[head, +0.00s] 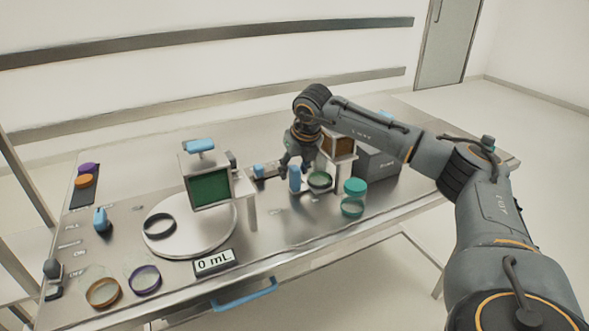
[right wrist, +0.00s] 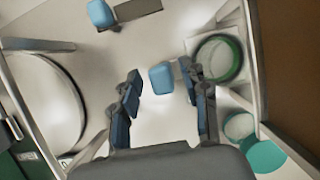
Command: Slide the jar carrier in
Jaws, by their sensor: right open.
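The jar carrier shows as an upright blue handle (head: 295,178) beside a glass jar with a green rim (head: 319,181), in front of the brown-windowed housing on the table. The right wrist view also shows the blue handle (right wrist: 161,79) and the green-rimmed jar (right wrist: 218,58). My right gripper (head: 296,163) is open and points down just above the handle. In the right wrist view its two fingers stand apart on either side of the handle, with gaps visible. Part of the carrier's base is hidden. My left gripper is not in view.
A box with a brown window (head: 340,147) and a grey box (head: 377,162) stand behind. A teal lid (head: 355,186) and jar stand right of the carrier. A round white plate (head: 188,240) and a green-screened stand (head: 208,190) are to the left. Another blue knob (head: 259,170) sits nearby.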

